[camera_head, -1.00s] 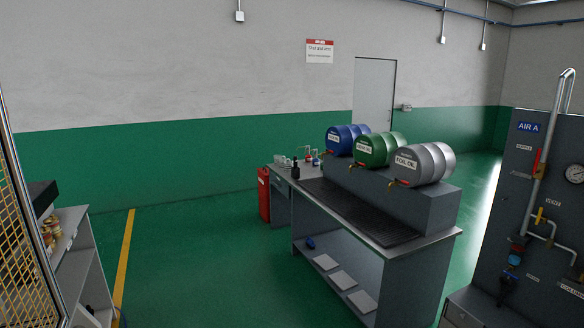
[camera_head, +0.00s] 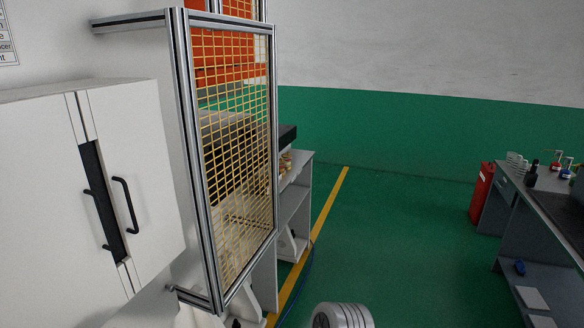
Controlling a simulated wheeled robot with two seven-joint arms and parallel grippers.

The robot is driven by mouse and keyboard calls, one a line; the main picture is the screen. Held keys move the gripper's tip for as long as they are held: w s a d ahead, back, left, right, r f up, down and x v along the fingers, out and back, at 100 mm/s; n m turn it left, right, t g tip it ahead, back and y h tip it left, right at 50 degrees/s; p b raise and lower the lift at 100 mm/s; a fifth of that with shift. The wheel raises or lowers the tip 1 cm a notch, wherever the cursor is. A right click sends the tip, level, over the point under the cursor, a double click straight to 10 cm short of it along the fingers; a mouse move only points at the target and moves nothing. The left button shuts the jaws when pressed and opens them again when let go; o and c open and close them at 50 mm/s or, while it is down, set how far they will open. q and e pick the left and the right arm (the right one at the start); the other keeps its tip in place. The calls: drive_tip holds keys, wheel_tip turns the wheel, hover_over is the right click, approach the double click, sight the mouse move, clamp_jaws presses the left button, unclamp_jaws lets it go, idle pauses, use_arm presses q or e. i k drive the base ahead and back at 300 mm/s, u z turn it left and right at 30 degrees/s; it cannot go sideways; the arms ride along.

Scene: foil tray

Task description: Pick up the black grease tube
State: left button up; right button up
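I cannot make out a black grease tube for certain. Neither of my grippers is in view.
A white cabinet (camera_head: 60,200) with black handles fills the left. A yellow mesh guard (camera_head: 235,150) in a metal frame stands beside a grey shelf unit (camera_head: 296,190).

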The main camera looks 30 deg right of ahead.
sight(535, 162)
drive_tip(key=z, duration=1.1)
drive_tip(key=i, duration=1.1)
drive_tip(key=z, duration=1.55)
drive_tip(key=i, duration=3.5)
drive_tip(key=u, duration=0.4)
drive_tip(key=k, duration=0.6)
drive_tip(key=u, duration=0.9)
drive_tip(key=i, duration=3)
drive_tip(key=z, duration=1.75)
drive_tip(key=i, duration=0.95)
drive_tip(key=z, duration=0.85)
